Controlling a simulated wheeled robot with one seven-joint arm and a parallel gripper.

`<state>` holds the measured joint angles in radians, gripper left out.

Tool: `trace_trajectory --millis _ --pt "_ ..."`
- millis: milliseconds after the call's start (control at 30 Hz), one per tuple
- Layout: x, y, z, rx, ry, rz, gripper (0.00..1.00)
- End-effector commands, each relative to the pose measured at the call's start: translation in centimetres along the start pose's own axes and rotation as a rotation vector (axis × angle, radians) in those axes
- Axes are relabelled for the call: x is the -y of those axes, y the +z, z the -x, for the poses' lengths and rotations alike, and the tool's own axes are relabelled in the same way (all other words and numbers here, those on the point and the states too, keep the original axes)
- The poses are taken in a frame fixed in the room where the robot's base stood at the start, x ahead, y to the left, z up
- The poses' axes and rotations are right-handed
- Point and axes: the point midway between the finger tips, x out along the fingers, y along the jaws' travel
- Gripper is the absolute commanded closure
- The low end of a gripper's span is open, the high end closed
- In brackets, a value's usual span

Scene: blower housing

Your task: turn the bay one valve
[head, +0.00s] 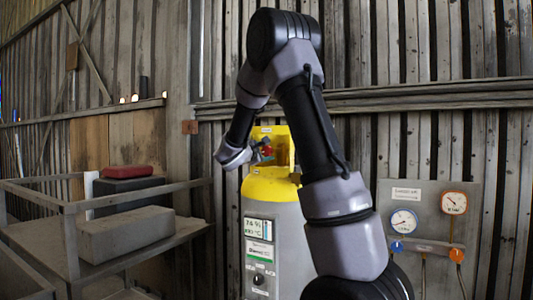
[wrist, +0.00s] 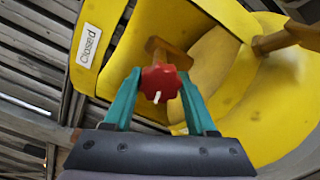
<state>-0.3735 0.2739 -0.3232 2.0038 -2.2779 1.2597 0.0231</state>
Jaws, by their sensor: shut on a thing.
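The valve is a red lobed knob (wrist: 161,83) with a white mark, on a brass-coloured stem in front of a yellow housing (wrist: 215,70). A label reading "Closed" (wrist: 89,46) is on the yellow panel to its left. My gripper (wrist: 158,88) has its teal fingers on both sides of the red knob and is shut on it. In the head view, my gripper (head: 262,152) reaches the yellow top (head: 270,188) of a grey cylinder-like unit (head: 262,235). The knob shows there only as a small red spot, partly hidden by my wrist.
A metal cart (head: 70,207) with a grey block (head: 125,230), a black case (head: 128,190) and a red case (head: 127,171) stands at the left. A gauge panel (head: 428,230) is on the right. A second brass-coloured fitting (wrist: 285,38) sticks out right of the knob.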

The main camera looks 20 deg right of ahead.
Motion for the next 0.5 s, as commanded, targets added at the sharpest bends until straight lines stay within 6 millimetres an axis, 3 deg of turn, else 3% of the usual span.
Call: trace_trajectory --millis 500 --pt "0.18 -0.14 0.09 -0.003 -0.002 0.075 0.99"
